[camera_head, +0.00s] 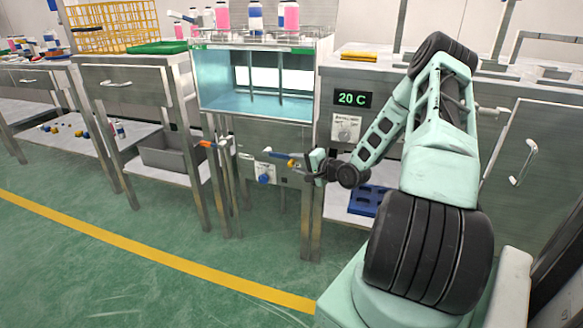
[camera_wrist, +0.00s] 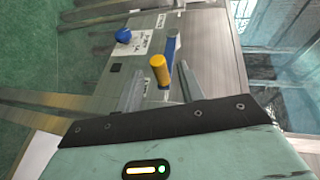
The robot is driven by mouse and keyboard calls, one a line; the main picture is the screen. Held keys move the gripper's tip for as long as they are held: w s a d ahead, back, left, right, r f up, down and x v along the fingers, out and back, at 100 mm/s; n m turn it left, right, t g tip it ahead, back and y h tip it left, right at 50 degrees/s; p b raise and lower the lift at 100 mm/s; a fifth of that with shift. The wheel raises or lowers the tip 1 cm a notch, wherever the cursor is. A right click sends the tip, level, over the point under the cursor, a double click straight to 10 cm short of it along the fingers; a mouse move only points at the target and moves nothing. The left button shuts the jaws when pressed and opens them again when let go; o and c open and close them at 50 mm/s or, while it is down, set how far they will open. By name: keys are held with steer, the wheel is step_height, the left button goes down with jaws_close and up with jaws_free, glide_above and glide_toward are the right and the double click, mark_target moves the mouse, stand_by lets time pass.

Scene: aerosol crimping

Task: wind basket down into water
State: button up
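The water tank (camera_head: 206,72) has a glass front, with pale blue water (camera_head: 255,103) low in the window. A wire rack (camera_head: 262,39), seemingly the basket, sits at the tank's top and bears pink and blue-white bottles (camera_head: 255,16). Dark upright rods show inside the window. Below is a crank with a blue arm (camera_wrist: 171,48) and a yellow grip (camera_wrist: 160,68); its yellow grip also shows in the head view (camera_head: 292,163). My gripper (camera_head: 302,166) is at the crank. In the wrist view its fingers (camera_wrist: 160,88) are apart, with the yellow grip just ahead between them; no contact is clear.
A blue knob (camera_head: 263,179) is left of and below the crank. An orange-handled lever (camera_head: 207,144) is further left. A panel reading 20 C (camera_head: 352,99) is at right. A yellow wire crate (camera_head: 112,27) stands on the left bench. The green floor in front is clear.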

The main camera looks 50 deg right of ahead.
mark_target(294, 162)
steer(key=shift+x, duration=1.55)
jaws_close()
steer(key=shift+r, duration=0.1)
